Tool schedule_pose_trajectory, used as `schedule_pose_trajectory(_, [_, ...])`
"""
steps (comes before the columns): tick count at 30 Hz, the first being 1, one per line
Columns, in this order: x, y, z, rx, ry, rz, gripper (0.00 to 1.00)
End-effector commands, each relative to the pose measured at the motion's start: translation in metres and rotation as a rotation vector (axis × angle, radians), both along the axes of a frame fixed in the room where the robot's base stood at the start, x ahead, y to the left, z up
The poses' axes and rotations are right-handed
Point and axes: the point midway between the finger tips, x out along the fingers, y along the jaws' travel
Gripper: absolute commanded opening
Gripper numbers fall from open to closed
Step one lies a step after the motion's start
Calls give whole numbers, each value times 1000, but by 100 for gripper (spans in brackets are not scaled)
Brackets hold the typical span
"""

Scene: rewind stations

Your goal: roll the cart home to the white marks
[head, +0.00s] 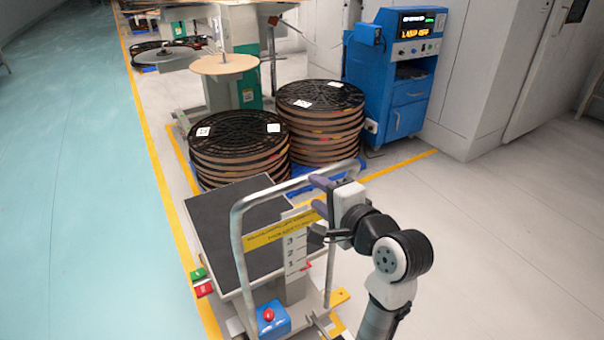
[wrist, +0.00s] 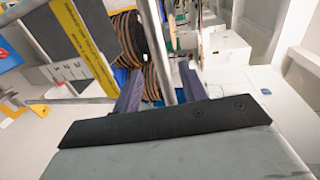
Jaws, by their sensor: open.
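The cart has a dark deck mat (head: 235,225), a silver push handle (head: 236,240), a yellow label and a blue box with a red button at its near end. My gripper (head: 318,196) is at the right upright of the handle. In the wrist view the two purple fingers of my gripper (wrist: 160,88) are apart, with the handle tube (wrist: 158,45) between them. Whether either finger touches the tube I cannot tell. The deck carries no load. I cannot make out white marks on the floor in either view.
Stacks of black-topped reels (head: 240,140) stand just beyond the cart's far end. A blue control cabinet (head: 398,75) stands behind them to the right. A yellow floor line (head: 160,165) runs along the cart's left side. The grey floor (head: 500,235) at right is clear.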

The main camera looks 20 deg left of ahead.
Motion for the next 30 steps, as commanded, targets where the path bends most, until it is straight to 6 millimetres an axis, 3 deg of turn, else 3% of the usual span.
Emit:
schedule_pose_trajectory(9, [34,45,-11,1,1,2,42])
schedule_pose_trajectory(23, [43,56,-14,1,-1,-1,42])
schedule_pose_trajectory(30, [43,55,-14,1,-1,-1,13])
